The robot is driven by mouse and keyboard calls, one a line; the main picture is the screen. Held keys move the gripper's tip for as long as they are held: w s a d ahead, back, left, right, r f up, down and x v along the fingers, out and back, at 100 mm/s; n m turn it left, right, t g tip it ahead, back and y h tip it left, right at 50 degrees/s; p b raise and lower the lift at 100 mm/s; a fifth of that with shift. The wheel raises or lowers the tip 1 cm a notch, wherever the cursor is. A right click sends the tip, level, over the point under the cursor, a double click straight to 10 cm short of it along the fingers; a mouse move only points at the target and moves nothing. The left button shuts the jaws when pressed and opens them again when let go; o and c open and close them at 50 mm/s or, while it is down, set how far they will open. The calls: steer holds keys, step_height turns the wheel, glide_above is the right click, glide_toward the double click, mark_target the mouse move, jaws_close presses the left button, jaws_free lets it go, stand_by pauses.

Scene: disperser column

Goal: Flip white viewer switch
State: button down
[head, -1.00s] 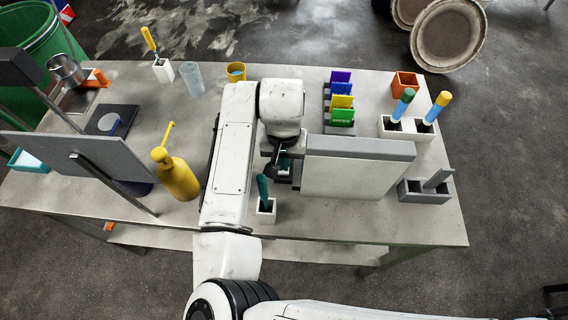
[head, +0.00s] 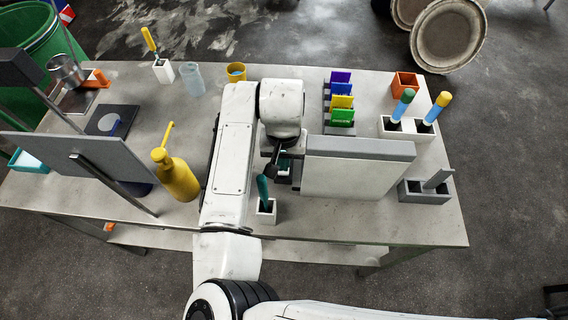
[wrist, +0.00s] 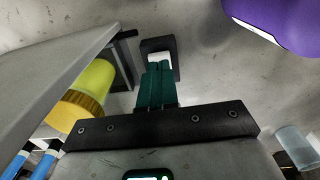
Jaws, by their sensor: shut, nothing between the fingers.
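The white viewer (head: 352,178) is a pale upright box with a grey top, right of my arm in the head view. In the wrist view, a switch with a dark housing (wrist: 158,45) and a white rocker (wrist: 160,57) lies straight ahead of my gripper (wrist: 157,68). The teal fingers are together, with nothing between them. Their tips overlap the near part of the white rocker in the picture; I cannot tell whether they touch it. In the head view, my wrist hides most of the switch area.
A white holder (head: 266,217) with a teal-handled tool stands by the table's front edge, close to my gripper. A yellow bottle (head: 178,178) stands left of my arm. Colored cards (head: 342,102) stand behind the viewer. A purple object (wrist: 282,18) fills the wrist view's upper right.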

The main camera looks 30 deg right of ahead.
steer(key=shift+f+b, duration=0.5)
steer(key=shift+f, duration=0.4)
stand_by(1.0)
steer(key=shift+r, duration=0.1)
steer(key=shift+r+p, duration=2.95)
steer(key=shift+r, duration=0.5)
